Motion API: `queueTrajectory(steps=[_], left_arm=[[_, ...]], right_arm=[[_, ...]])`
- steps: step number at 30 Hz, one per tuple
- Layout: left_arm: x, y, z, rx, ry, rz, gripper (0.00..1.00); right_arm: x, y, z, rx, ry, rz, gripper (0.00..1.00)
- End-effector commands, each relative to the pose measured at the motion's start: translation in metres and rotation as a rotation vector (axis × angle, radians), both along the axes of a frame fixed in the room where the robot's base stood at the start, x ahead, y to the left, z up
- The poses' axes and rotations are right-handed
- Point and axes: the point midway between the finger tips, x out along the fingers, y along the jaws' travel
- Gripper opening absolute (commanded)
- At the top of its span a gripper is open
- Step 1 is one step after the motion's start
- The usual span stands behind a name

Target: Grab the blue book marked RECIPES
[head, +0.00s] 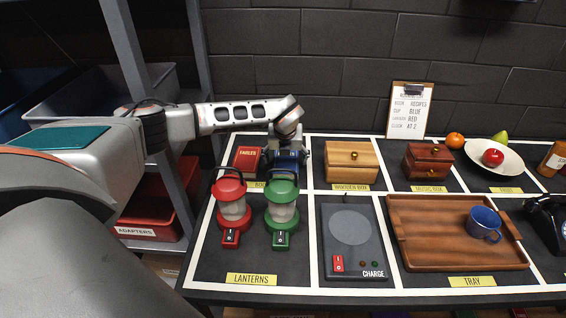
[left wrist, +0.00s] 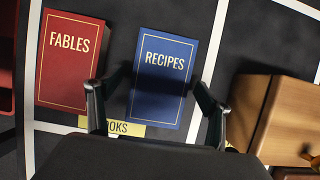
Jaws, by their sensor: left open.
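The blue book marked RECIPES (left wrist: 163,82) lies flat on the table in the left wrist view, cover up. In the head view it is mostly hidden under my left gripper (head: 287,165). My left gripper also shows in the left wrist view (left wrist: 152,95), open, with one fingertip on each side of the blue book's lower half. I cannot tell how far the fingertips are above the table. The jaws hold nothing. My right gripper does not show.
A red book marked FABLES (left wrist: 71,60) lies just left of the blue book. A red lantern (head: 232,205) and a green lantern (head: 282,212) stand in front. A wooden box (head: 352,165) is at the right. A clipboard (head: 409,110) leans on the wall.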

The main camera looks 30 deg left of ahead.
Motion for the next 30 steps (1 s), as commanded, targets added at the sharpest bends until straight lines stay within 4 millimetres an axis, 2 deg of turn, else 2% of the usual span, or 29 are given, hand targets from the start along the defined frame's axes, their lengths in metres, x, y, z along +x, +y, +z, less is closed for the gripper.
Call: queueTrajectory(steps=[10, 11, 16, 30], left_arm=[[-0.0005, -0.0029, -0.0025, -0.001, 0.000, 0.000, 0.79], [-0.0004, -0.0028, -0.0024, -0.001, 0.000, 0.000, 0.77], [-0.0004, -0.0027, -0.0025, -0.001, 0.000, 0.000, 0.32], [0.0008, 0.0002, 0.0036, -0.001, -0.003, 0.000, 0.32]], right_arm=[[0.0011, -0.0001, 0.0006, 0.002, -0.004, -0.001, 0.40], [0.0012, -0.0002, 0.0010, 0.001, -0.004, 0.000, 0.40], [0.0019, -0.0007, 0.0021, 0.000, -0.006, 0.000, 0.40], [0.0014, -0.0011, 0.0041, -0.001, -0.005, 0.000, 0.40]])
